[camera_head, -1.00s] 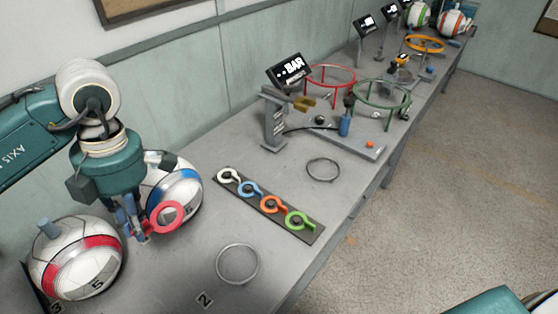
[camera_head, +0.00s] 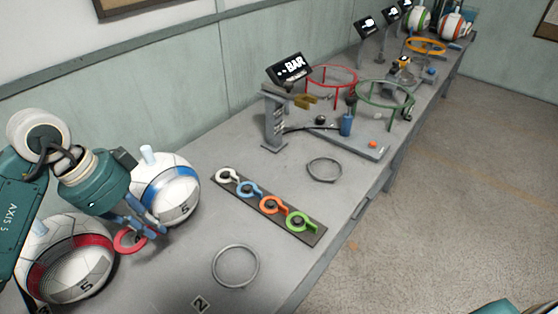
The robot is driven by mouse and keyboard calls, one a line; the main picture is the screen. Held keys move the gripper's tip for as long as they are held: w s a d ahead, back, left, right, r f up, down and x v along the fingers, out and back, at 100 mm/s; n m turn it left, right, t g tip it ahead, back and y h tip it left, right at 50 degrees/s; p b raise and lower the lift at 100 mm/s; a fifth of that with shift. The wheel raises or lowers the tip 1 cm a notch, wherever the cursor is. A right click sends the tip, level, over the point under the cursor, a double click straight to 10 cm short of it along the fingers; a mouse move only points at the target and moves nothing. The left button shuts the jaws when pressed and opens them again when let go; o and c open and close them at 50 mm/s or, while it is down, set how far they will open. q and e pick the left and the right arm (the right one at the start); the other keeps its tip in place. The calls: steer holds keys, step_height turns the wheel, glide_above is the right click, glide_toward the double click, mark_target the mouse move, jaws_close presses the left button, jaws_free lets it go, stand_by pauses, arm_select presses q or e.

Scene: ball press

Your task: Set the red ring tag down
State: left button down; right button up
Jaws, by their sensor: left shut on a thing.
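The red ring tag (camera_head: 122,245) is held in my left gripper (camera_head: 147,230), which is shut on it. The ring hangs to the left of the fingers, in front of the red-banded ball (camera_head: 75,270) and near the blue-banded ball (camera_head: 166,187). I cannot tell whether the ring touches the red-banded ball. My right gripper is not in view; only a bit of teal shows at the bottom right corner.
A dark tag strip (camera_head: 316,232) holds white, blue, orange and green ring tags. An empty metal ring (camera_head: 236,266) lies in front, another metal ring (camera_head: 324,170) behind. A gauge stand (camera_head: 272,118) and ring stands stand farther back.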

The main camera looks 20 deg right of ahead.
arm_select(q)
steer(key=shift+w+f+n+t, duration=0.1)
steer(key=shift+f+n+t, duration=0.1)
steer(key=shift+n, duration=0.4)
steer(key=shift+f+n+t, duration=0.1)
steer(key=shift+n+t, duration=0.1)
steer(key=shift+n, duration=0.4)
step_height(320, 180, down, 20)
steer(key=shift+f+p, duration=0.1)
steer(key=shift+p, duration=0.35)
steer(key=shift+f, duration=0.1)
steer(key=c, duration=1.8)
jaws_free()
steer(key=v, duration=1.2)
steer(key=shift+r+b, duration=0.2)
steer(key=shift+b, duration=0.1)
